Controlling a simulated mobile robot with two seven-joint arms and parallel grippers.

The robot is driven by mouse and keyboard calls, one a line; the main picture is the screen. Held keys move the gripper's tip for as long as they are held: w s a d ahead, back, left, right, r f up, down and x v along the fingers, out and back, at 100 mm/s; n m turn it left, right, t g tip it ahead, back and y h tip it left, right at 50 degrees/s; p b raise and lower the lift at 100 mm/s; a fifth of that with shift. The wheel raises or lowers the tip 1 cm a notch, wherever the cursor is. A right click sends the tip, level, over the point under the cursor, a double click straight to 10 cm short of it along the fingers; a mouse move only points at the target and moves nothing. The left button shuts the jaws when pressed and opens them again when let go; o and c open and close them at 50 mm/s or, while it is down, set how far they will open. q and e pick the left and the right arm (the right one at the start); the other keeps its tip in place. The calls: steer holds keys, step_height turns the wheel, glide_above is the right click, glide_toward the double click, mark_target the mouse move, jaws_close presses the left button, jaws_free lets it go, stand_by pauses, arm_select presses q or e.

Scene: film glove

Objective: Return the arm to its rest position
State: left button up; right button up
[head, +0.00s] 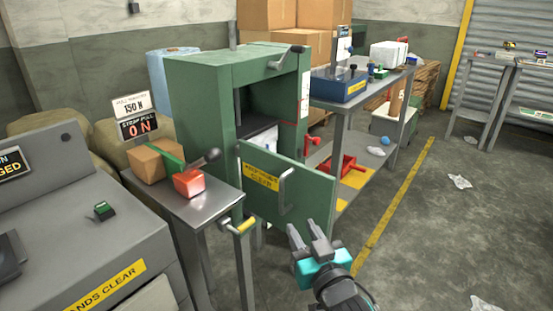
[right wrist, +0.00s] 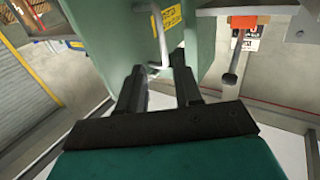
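My right gripper (head: 308,232) is in the lower middle of the head view, in front of the green press's open door panel (head: 310,188). Its two fingers are apart, with nothing seen between them; the right wrist view also shows the gripper (right wrist: 160,78) with a gap between its fingers. The door's metal handle (head: 283,190) is just above and left of the fingertips in the head view. In the right wrist view the handle (right wrist: 160,35) lies beyond the fingertips; I cannot tell whether they touch. My left gripper is in neither view.
A green press frame (head: 205,100) stands at center. A metal side table (head: 200,205) with a red block (head: 188,182) and a grey machine (head: 75,220) are at left. A workbench (head: 385,85) with a red tray (head: 340,175) below is behind. The floor at right is mostly clear, with crumpled scraps.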

arm_select(q)
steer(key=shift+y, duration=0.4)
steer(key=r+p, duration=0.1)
steer(key=p, duration=0.1)
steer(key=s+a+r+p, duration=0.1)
steer(key=p, duration=0.1)
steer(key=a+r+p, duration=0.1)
steer(key=p, duration=0.1)
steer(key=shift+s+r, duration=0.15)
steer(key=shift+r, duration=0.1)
arm_select(e)
steer(key=s+d+f+g, duration=0.2)
steer(key=s+f, duration=0.2)
steer(key=s, duration=0.2)
steer(key=s+d+f+g+h, duration=0.1)
steer(key=s+d+f+g, duration=0.1)
steer(key=s, duration=0.5)
steer(key=s+d+f+g+h, duration=0.1)
steer(key=s+d+f+g, duration=0.1)
steer(key=s+d+f, duration=0.2)
steer(key=s+f, duration=0.2)
steer(key=s, duration=0.1)
steer(key=shift+d+f+g, duration=0.15)
steer(key=shift+f+g, duration=0.05)
steer(key=shift+g, duration=0.2)
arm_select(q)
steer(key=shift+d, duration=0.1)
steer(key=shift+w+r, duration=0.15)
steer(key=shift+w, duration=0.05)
